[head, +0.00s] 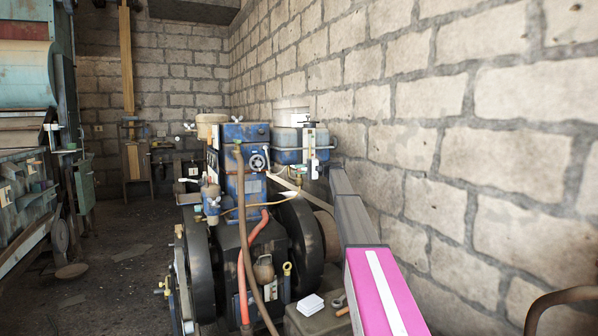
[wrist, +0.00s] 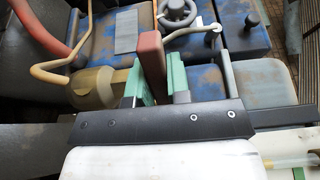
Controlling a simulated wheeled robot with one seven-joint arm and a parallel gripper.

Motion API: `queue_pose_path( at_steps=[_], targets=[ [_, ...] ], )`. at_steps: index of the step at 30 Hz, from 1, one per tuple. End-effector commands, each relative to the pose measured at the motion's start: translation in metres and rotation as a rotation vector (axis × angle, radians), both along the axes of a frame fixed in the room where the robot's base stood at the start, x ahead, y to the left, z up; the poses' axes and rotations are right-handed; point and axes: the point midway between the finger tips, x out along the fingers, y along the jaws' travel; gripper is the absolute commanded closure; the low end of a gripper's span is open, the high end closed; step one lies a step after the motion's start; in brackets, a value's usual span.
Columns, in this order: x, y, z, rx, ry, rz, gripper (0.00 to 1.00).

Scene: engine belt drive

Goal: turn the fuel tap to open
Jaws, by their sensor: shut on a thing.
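In the wrist view my gripper (wrist: 164,86), with green finger pads, is closed around the lower end of a flat red lever (wrist: 151,52). The lever stands up between the two fingers and looks like the fuel tap's handle. The tap's body is hidden behind the fingers, so I cannot tell its position. In the head view my arm reaches to the right side of the blue engine (head: 252,185), by the blue tank (head: 288,155). My gripper is not clear there.
A handwheel (wrist: 177,12) and a tan pipe (wrist: 65,62) lie close to the gripper in the wrist view. A block wall (head: 430,150) stands close on the right. Black flywheels (head: 297,240) flank the engine. The floor (head: 125,270) at left is mostly clear.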

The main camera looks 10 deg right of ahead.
Motion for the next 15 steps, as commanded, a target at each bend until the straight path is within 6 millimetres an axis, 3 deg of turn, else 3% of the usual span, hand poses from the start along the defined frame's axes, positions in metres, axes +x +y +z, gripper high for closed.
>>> queue_pose_path(
  at_steps=[14, 15],
  targets=[
    [-0.0002, 0.0002, -0.0008, -0.002, 0.000, 0.014, 1.00],
    [-0.0002, 0.0002, -0.0009, -0.002, 0.000, 0.014, 0.73]
  ],
)
